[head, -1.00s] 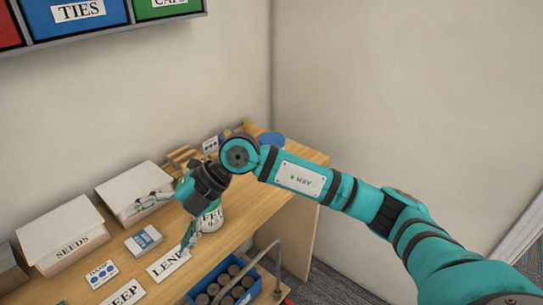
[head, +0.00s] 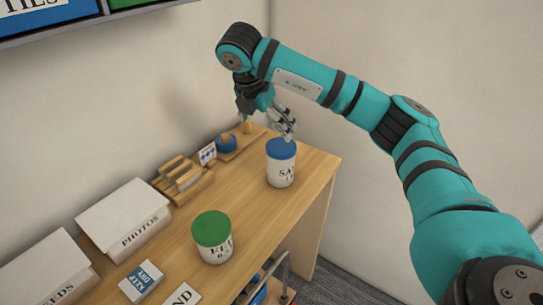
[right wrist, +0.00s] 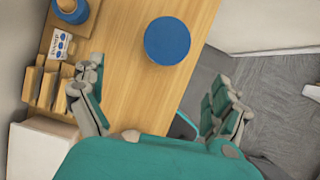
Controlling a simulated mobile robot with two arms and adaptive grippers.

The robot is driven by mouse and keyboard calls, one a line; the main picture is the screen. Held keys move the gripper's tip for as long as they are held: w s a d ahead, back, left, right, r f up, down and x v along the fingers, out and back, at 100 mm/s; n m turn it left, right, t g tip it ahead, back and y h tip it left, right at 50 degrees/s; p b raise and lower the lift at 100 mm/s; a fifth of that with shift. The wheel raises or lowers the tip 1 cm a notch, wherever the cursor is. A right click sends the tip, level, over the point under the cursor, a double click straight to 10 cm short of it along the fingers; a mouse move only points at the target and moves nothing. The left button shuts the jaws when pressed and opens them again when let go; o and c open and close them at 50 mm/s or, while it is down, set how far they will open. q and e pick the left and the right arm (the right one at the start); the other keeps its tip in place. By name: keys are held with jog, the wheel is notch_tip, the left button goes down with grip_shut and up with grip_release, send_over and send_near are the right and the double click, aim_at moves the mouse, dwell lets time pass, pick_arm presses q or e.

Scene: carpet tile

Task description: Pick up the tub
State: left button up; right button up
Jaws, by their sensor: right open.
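A white tub with a blue lid (head: 281,164), its label starting "SA", stands upright near the far right corner of the desk. The blue lid also shows in the right wrist view (right wrist: 167,41). A second white tub with a green lid (head: 213,240) stands nearer, to the left. My right gripper (head: 275,122) is open and empty, above and just behind the blue-lidded tub. In the right wrist view its spread fingers (right wrist: 157,92) lie on either side, with the blue lid beyond them and apart from them. My left gripper is not in view.
The wooden desk (head: 245,185) is clear between the tubs. Along the wall are a PHOTOS box (head: 125,222), a wooden rack (head: 183,180) and a blue roll (head: 226,143). Small cards lie in front. The wall stands close behind; carpet lies beyond the desk's right edge.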

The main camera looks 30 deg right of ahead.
aim_at(278, 150)
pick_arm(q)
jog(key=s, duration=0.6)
pick_arm(e)
jog(key=x, duration=0.3)
jog(key=s+x, duration=0.1)
jog(key=x, duration=0.2)
jog(key=shift+s+d+f, duration=0.15)
jog(key=shift+d+f, duration=0.05)
jog(key=shift+f, duration=0.15)
jog(key=x, duration=0.3)
jog(key=shift+w+p, duration=0.3)
jog(key=shift+p+x, duration=0.3)
jog(key=shift+x, duration=0.5)
jog(key=p+x, duration=0.1)
jog(key=x, duration=0.1)
jog(key=p+x, duration=0.1)
jog(key=x, duration=0.1)
jog(key=shift+w+d+f, duration=0.15)
jog(key=shift+d, duration=0.25)
jog(key=shift+f, duration=0.2)
jog(key=c, duration=1.5)
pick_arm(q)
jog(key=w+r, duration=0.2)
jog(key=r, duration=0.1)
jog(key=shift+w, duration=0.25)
pick_arm(e)
jog(key=shift+w+r, duration=0.1)
jog(key=shift+w, duration=0.1)
jog(key=shift+c, duration=0.2)
